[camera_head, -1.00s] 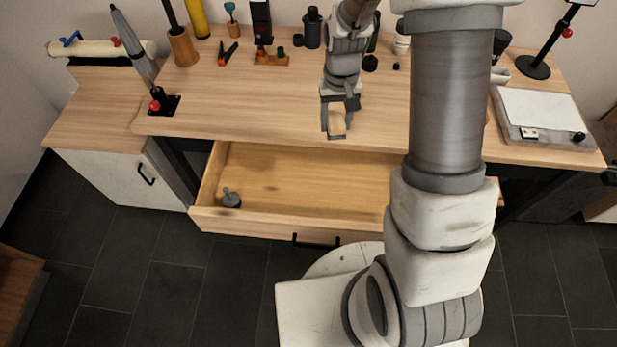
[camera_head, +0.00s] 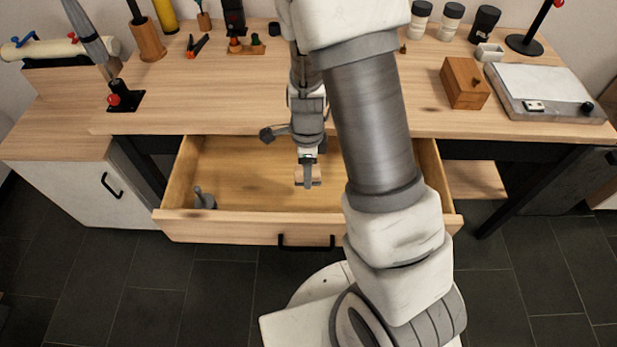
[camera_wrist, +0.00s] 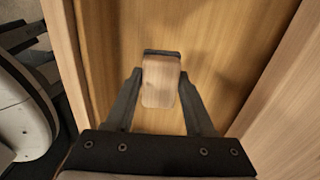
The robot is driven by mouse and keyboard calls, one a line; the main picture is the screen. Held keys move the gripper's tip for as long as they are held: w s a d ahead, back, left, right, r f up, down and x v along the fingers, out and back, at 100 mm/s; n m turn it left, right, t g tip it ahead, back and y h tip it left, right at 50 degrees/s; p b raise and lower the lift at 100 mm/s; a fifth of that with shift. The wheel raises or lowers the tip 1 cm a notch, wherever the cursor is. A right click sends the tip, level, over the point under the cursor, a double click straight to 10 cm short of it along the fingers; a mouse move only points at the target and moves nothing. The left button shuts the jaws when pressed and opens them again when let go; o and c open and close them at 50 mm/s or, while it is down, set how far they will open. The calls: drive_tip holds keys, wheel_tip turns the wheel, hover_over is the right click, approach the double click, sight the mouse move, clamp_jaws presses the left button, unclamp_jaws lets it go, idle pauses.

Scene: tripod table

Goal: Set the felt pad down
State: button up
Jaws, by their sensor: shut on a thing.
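The felt pad (camera_wrist: 161,84) is a small block with a pale wood-coloured face and a dark strip along its far edge. My gripper (camera_wrist: 160,76) is shut on it, one dark finger on each side. In the head view, my gripper (camera_head: 308,179) points down over the open drawer (camera_head: 235,229), with the pale block (camera_head: 314,171) at its tips. In the wrist view, the drawer's wooden floor (camera_wrist: 215,45) lies beyond the block, with drawer walls on both sides. I cannot tell how far above the floor the block is.
A grey knobbed object (camera_head: 204,198) sits at the drawer's left end. The rest of the visible drawer floor is clear; my arm hides part of the right side. A wooden box (camera_head: 464,83) and a grey-edged board (camera_head: 545,90) stand on the worktop (camera_head: 200,118).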

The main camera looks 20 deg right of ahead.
sight(307, 201)
wheel_tip(307, 201, down, 10)
drive_tip(key=b, duration=0.3)
drive_tip(key=shift+f, duration=0.1)
drive_tip(key=shift+f+b, duration=0.15)
drive_tip(key=shift+b, duration=0.2)
drive_tip(key=o, duration=1.3)
